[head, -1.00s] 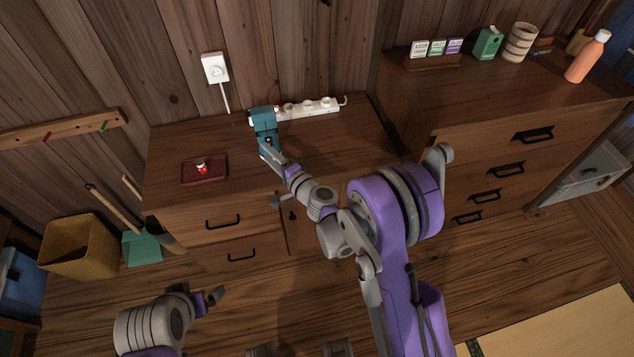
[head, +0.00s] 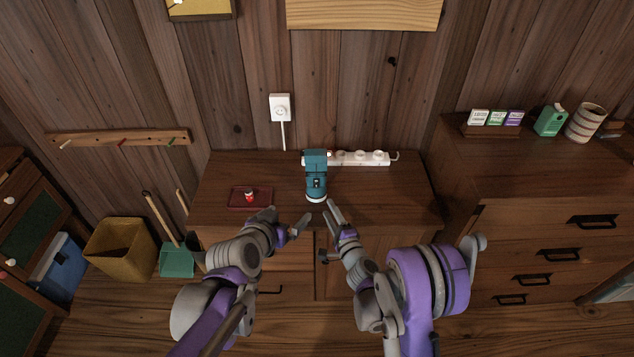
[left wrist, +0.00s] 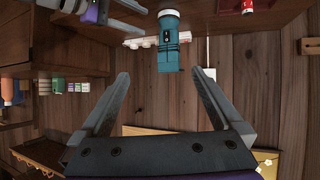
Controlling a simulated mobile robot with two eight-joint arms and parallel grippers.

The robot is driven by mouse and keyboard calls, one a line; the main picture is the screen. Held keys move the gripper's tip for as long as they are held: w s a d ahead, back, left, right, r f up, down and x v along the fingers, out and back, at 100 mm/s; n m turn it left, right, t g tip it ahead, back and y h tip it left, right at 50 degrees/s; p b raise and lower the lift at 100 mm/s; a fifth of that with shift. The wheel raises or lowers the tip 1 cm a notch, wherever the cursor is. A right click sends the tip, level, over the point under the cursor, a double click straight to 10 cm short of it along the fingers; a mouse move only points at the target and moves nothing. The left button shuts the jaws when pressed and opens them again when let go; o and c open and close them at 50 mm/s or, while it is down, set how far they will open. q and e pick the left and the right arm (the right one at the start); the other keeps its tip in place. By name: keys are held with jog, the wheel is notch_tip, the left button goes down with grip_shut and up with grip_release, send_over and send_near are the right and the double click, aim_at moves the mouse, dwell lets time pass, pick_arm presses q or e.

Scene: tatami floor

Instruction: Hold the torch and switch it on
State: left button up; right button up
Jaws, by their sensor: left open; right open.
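The teal torch (head: 316,172) stands on the low wooden cabinet, with a pale ring at its near end. It also shows in the left wrist view (left wrist: 167,45), beyond and between the open fingers. My left gripper (head: 288,218) is open and empty, in front of the cabinet, left of and nearer than the torch. My right gripper (head: 331,212) is open, its fingertips close to the torch's near lower end on the right. I cannot tell whether it touches the torch. No light from the torch is visible.
A dark red tray (head: 238,204) with a small red and white item lies left of the torch. A white power strip (head: 365,158) lies behind, right. A taller chest (head: 540,215) stands to the right. The cabinet top right of the torch is clear.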

pick_arm(q)
jog(key=w+d+t, duration=0.2)
jog(key=w+d, duration=0.1)
jog(key=w, duration=0.4)
jog(key=w+d+t, duration=0.2)
jog(key=w+d, duration=0.1)
jog(key=w, duration=0.3)
jog(key=n+t+y, duration=0.3)
jog(key=y, duration=0.1)
send_near(316, 168)
jog(key=w+r, duration=0.1)
jog(key=w, duration=0.3)
jog(key=shift+w+d+f, duration=0.1)
jog(key=shift+w+f, duration=0.1)
jog(key=shift+f, duration=0.2)
jog(key=w, duration=1)
jog(key=shift+w, duration=0.25)
